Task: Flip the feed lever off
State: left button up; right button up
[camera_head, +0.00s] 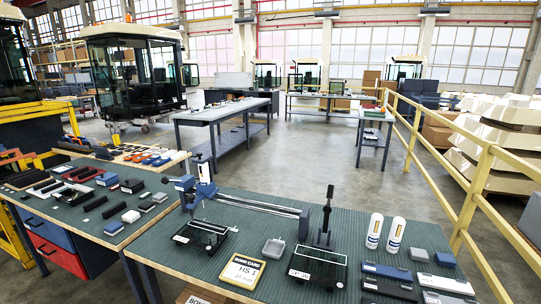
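A green-topped bench (290,212) stands in front of me. An upright dark lever-like tool (326,212) with a black handle stands at its middle, behind a black tray (317,264) with a label. A blue fixture (195,188) with a raised handle-like part stands at the bench's left end, joined to a long metal rail (255,204). Another labelled black tray (204,236) lies in front of the rail. I cannot tell for sure which part is the feed lever, or its on or off setting. Neither of my grippers is in view.
A yellow-edged card (242,271) and a grey dish (273,248) lie between the trays. Two white bottles (385,232) and several dark boxes (387,282) fill the right side. A cluttered bench (70,215) adjoins at left; a yellow railing (465,205) runs at right.

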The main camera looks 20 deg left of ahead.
aim_at(165, 180)
jog(key=u, duration=1.35)
